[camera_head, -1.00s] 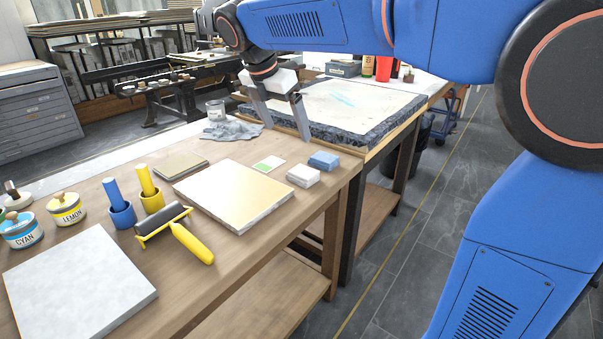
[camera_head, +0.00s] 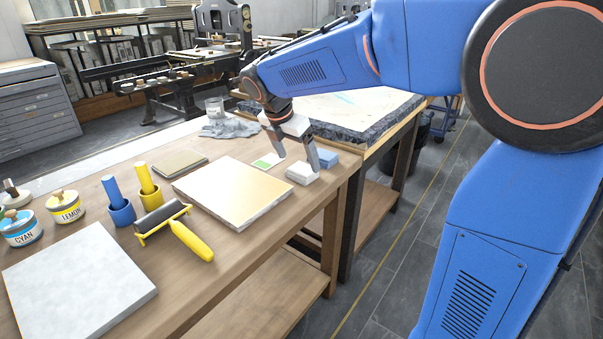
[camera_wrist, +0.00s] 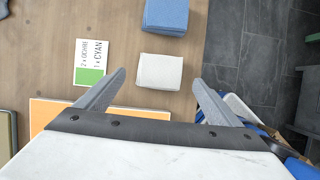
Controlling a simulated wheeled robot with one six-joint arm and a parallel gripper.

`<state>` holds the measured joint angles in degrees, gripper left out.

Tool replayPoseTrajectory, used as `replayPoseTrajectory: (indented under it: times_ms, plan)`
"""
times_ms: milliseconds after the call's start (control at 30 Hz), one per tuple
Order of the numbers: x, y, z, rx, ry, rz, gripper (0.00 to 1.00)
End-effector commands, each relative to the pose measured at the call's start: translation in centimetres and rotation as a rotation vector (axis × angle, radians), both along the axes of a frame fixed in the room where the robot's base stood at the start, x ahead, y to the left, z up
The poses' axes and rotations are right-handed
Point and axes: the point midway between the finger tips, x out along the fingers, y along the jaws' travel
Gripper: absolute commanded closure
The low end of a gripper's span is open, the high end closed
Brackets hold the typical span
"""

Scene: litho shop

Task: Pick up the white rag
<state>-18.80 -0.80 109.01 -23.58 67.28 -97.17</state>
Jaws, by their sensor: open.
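The white rag (camera_head: 302,173) is a small folded block near the right edge of the wooden table. In the wrist view the white rag (camera_wrist: 160,72) lies flat, ahead of the fingers and roughly between their lines. My gripper (camera_head: 299,163) is open and empty, with its fingers pointing down close above the rag; in the head view one finger stands at the rag's right side. In the wrist view my gripper (camera_wrist: 160,80) shows its two grey fingers spread wider than the rag. I cannot tell whether a finger touches it.
A folded blue rag (camera_wrist: 166,16) lies just beyond the white one. A card with a green patch (camera_wrist: 90,63) lies to its left. A pale slab (camera_head: 232,192) lies nearby. The table's right edge (camera_wrist: 201,50) is close, with floor beyond.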

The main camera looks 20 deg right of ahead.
Motion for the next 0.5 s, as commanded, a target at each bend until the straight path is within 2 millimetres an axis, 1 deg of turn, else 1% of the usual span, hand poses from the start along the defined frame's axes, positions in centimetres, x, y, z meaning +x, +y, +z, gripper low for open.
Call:
replayPoseTrajectory:
  times_ms: [100,233,333,500]
  plan:
    - [0.5,-0.5,-1.7,-0.001,0.004,-0.002,0.12]
    - [0.8,-1.0,-3.2,-0.001,0.003,-0.002,0.12]
    - [1.0,-1.2,-3.8,0.001,0.0,-0.001,0.12]
    - [1.1,-1.3,-4.1,0.0,0.0,0.0,0.12]
